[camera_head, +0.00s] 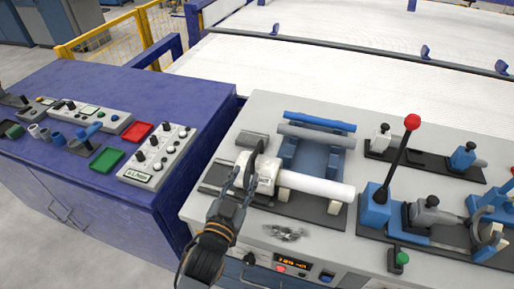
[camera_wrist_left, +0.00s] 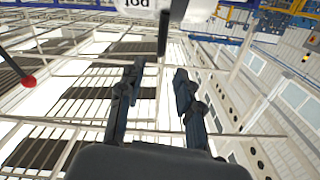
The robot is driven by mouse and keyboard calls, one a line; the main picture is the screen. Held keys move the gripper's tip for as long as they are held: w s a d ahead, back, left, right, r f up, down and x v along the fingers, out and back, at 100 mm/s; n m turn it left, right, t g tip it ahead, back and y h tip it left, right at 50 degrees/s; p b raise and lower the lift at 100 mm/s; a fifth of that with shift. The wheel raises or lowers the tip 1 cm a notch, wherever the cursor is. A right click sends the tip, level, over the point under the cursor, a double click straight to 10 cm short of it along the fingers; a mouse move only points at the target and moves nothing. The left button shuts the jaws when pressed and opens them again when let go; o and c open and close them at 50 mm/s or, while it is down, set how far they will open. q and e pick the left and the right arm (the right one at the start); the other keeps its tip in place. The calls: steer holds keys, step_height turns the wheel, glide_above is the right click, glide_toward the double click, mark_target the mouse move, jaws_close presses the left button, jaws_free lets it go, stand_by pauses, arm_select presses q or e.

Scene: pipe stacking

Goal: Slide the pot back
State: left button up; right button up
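The pot (camera_wrist_left: 138,3), a white block with an upside-down "pot" label, is cut off at the top of the left wrist view. A dark lever (camera_wrist_left: 163,35) hangs below it there. In the head view a white block (camera_head: 267,181) with a dark curved part, apparently the pot, sits at the left end of a white pipe (camera_head: 320,188). My left gripper (camera_head: 240,179) is just left of this block. Its two fingers (camera_wrist_left: 157,85) are apart with nothing between them; whether one touches the block is unclear. My right gripper is out of view.
A grey pipe (camera_head: 316,138) and a blue pipe (camera_head: 320,121) lie behind on a blue cradle (camera_head: 318,158). A red-knobbed lever (camera_head: 402,150) stands to the right. A blue table (camera_head: 60,95) with control boxes is at left.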

mark_target(255, 155)
arm_select(q)
steer(key=p+x, duration=0.1)
steer(key=x, duration=1)
steer(key=shift+w, duration=0.1)
jaws_close()
